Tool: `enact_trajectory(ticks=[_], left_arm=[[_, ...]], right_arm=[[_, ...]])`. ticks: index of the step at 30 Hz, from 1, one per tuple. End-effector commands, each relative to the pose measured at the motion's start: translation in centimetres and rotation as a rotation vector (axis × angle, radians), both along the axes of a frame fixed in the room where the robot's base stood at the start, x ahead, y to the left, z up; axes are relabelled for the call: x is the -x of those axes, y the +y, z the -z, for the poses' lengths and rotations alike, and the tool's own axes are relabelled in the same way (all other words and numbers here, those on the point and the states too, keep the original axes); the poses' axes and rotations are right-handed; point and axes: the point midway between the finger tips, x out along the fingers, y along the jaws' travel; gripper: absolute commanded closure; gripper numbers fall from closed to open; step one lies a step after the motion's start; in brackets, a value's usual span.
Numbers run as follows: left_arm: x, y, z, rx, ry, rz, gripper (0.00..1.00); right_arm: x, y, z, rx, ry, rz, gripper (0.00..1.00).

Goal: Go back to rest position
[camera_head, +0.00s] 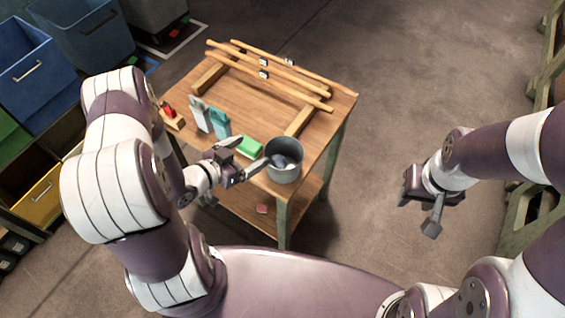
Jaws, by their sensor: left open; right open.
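My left gripper (245,157) is open and empty at the near left edge of the wooden table (236,102). One of its fingers lies close to a green block (249,147), and the other points toward a grey metal pot (284,172). I cannot tell whether they touch. The pot stands at the table's near right corner with dark items inside. My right gripper (418,213) is open and empty, above the floor to the right of the table, with its fingers pointing down.
Wooden rails (268,72) lie across the table's far part. A teal holder (219,122), a grey-white one (200,114) and a small wooden block with a red item (171,115) stand at its left. Blue bins (34,66) are at far left. Floor (400,90) right is clear.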

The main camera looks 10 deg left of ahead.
Motion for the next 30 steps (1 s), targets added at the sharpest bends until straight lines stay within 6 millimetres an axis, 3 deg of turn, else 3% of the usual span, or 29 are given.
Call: enact_trajectory(ticks=[6,22,25,27,30], left_arm=[[1.9,1.2,-0.8,-0.001,0.001,-0.001,0.09],[2.2,1.2,-0.4,-0.006,0.027,0.001,0.09],[3.8,2.5,3.2,-0.068,0.223,-0.060,0.09],[5.6,5.8,5.7,-0.157,0.467,-0.189,0.09],[8.5,9.9,6.1,-0.292,0.836,-0.393,0.09]], right_arm=[[0.0,0.0,0.4,0.000,0.000,0.000,0.57],[0.0,0.0,0.4,0.000,0.000,0.000,0.57],[0.0,0.0,0.4,0.000,0.000,0.000,0.57],[0.0,0.0,0.5,0.000,0.000,0.000,0.57],[0.0,0.0,2.0,0.000,0.000,0.000,0.57]])
